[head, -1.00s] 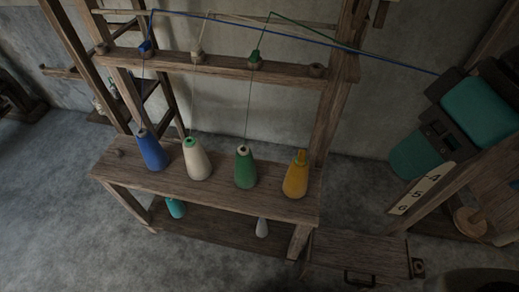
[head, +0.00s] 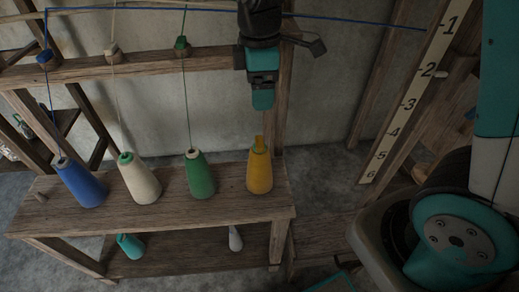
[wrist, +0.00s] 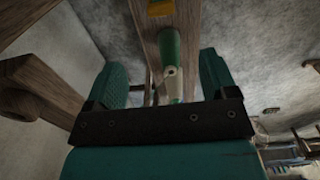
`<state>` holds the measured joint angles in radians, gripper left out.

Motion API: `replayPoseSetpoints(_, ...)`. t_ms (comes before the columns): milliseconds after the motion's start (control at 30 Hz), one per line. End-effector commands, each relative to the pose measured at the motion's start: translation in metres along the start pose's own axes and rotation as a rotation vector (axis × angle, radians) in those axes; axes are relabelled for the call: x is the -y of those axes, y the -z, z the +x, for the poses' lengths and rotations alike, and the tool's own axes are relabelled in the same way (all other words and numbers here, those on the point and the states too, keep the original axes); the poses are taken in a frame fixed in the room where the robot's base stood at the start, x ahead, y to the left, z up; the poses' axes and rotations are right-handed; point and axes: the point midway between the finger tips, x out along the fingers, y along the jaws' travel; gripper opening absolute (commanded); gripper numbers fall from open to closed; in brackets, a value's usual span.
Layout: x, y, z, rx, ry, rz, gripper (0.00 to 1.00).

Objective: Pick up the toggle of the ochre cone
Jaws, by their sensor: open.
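The ochre cone (head: 259,173) stands upright at the right end of the wooden shelf. Its small ochre toggle (head: 259,142) sticks up from the cone's top. My gripper (head: 263,101) hangs above the toggle, apart from it, with a gap between. In the wrist view its two teal fingers (wrist: 163,68) are spread with nothing held between them. An ochre patch (wrist: 161,8) shows at the top edge of the wrist view, cut off; I cannot tell whether it is toggle or cone.
Green (head: 200,178), cream (head: 140,181) and blue (head: 81,184) cones stand left of the ochre one on the shelf (head: 225,207). A wooden bar (head: 150,65) with thread guides runs behind my gripper. A numbered post (head: 408,100) stands to the right.

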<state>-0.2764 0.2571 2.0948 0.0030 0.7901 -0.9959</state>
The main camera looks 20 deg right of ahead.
Motion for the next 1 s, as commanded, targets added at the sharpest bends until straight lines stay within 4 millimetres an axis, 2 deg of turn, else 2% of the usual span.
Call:
replayPoseSetpoints(200, 0.001, -0.002, 0.051, 0.002, 0.006, 0.004, 0.79)
replayPoseSetpoints(400, 0.001, -0.002, 0.089, 0.0, 0.004, 0.005, 0.79)
replayPoseSetpoints(667, 0.001, -0.002, 0.109, -0.001, 0.003, 0.006, 0.79)
replayPoseSetpoints(900, 0.001, 0.0, 0.146, 0.0, 0.004, 0.006, 0.79)
replayPoseSetpoints(1000, 0.001, 0.0, 0.153, -0.001, 0.002, 0.006, 0.79)
